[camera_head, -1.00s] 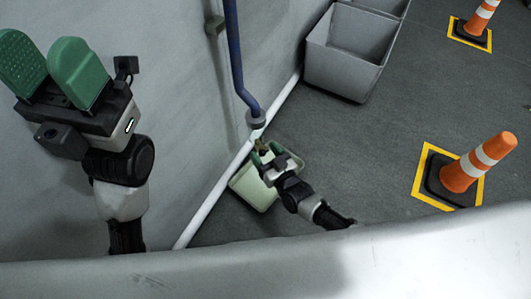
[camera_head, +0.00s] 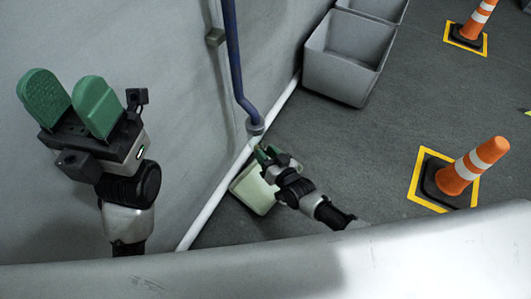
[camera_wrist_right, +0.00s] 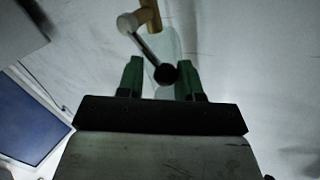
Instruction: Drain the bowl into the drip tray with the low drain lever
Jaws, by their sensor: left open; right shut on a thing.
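The pale green drip tray (camera_head: 251,194) sits on the floor against the wall, below the end of the blue pipe (camera_head: 235,65). My right gripper (camera_head: 264,152) is above the tray and partly hides it. In the right wrist view the drain lever (camera_wrist_right: 149,47) runs from a brass fitting (camera_wrist_right: 150,14) down to a black knob (camera_wrist_right: 165,74). My right gripper (camera_wrist_right: 160,76) is shut on the lever at this knob. A pale translucent strip shows behind it; I cannot tell if it is water. My left gripper (camera_head: 70,106) is open, empty and raised. I cannot make out the bowl.
A grey bin (camera_head: 344,62) stands by the wall at the back. Two traffic cones, one nearer (camera_head: 473,166) and one farther (camera_head: 476,20), stand on yellow-edged squares at the right. A white pipe (camera_head: 208,208) runs along the wall's foot. The floor between is clear.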

